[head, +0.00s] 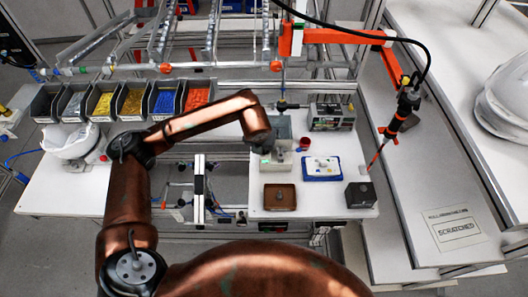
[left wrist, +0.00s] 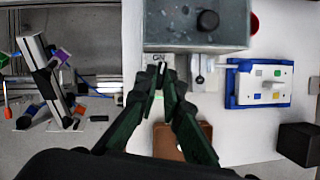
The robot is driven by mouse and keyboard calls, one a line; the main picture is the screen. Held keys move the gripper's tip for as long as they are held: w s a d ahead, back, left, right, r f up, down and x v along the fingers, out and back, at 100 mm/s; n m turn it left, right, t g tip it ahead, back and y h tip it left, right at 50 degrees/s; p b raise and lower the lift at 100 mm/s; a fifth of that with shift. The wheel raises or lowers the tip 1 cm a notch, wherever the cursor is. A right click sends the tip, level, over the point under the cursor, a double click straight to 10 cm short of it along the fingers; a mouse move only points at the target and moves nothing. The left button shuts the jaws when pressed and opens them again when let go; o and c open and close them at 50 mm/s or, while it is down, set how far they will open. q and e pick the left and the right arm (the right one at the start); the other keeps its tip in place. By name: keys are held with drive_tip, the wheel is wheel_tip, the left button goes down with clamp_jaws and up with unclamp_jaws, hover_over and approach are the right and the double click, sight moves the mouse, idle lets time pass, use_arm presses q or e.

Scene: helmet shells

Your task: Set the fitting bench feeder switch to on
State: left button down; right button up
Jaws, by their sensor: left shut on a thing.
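The grey feeder box (head: 282,127) stands on the white fitting bench. Its top with a round dark knob shows in the left wrist view (left wrist: 172,30). At its near side is a light plate with lettering that looks like "ON" (left wrist: 165,60), partly behind my fingers. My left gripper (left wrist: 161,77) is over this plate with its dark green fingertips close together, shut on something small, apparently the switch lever. The fingers hide most of it, so its position cannot be told. In the head view the left gripper (head: 267,148) is at the feeder's near left. My right gripper is not in view.
A blue tray with a white block (head: 322,168), a brown tray (head: 280,197) and a black box (head: 360,195) stand nearby. A red cup (head: 304,144) is right of the feeder. A hanging orange-and-black tool (head: 402,115) is at right. Coloured part bins (head: 130,102) line the back left.

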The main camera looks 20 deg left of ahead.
use_arm(q)
drive_tip(key=shift+w+d+n+y+b, duration=0.15)
drive_tip(key=shift+n+y+b, duration=0.35)
drive_tip(key=shift+n+b, duration=0.75)
drive_tip(key=shift+r+n, duration=0.1)
drive_tip(key=shift+n, duration=0.15)
drive_tip(key=c, duration=2.3)
unclamp_jaws()
drive_tip(key=shift+c, duration=0.2)
drive_tip(key=v, duration=1.2)
drive_tip(key=shift+w, duration=0.1)
